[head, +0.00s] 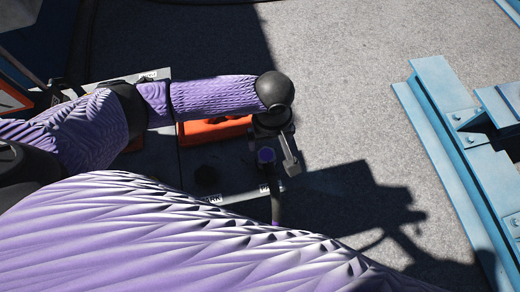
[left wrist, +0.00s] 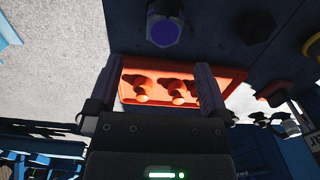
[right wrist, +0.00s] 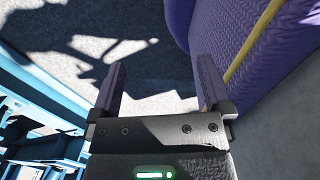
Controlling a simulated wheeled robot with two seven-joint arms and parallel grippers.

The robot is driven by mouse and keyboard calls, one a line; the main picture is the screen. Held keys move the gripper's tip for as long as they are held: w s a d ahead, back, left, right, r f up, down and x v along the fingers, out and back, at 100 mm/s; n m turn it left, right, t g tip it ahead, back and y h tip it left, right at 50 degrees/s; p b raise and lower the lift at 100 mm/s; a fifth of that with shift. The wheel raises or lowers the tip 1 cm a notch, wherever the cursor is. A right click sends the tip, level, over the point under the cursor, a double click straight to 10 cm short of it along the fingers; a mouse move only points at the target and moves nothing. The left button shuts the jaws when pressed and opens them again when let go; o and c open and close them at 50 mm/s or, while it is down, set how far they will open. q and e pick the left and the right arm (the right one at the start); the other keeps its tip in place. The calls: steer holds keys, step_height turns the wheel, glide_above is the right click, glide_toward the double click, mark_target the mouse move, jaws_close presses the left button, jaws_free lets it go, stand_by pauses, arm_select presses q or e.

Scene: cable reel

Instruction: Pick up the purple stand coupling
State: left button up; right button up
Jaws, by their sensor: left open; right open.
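The purple stand coupling (left wrist: 163,28) shows at the top of the left wrist view as a dark body with a purple face. In the head view, my left gripper (head: 283,150) points down, with one finger clear and the rest partly hidden. My right gripper (right wrist: 160,68) is open and empty, away from the coupling.
An orange tray (head: 215,130) with round pegs or recesses lies by the left gripper; it also shows in the left wrist view (left wrist: 239,75). A black round piece (head: 206,176) sits nearby. A blue steel frame (head: 450,150) stands right. Open grey floor (head: 345,100) lies between.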

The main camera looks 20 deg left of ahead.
mark_target(267, 156)
arm_select(q)
steer(key=f+b, duration=0.2)
steer(key=f, duration=0.1)
steer(key=f+b, duration=0.2)
steer(key=f, duration=0.1)
steer(key=f+b, duration=0.2)
steer(key=f, duration=0.2)
steer(key=shift+s+a+f, duration=0.1)
steer(key=shift+s+a, duration=0.05)
steer(key=shift+s, duration=0.2)
steer(key=shift+r, duration=0.25)
steer(key=shift+c, duration=1)
steer(key=c, duration=1)
jaws_close()
arm_select(e)
step_height(267, 156, down, 6)
steer(key=s+g, duration=0.1)
steer(key=s, duration=0.1)
steer(key=shift+d, duration=0.45)
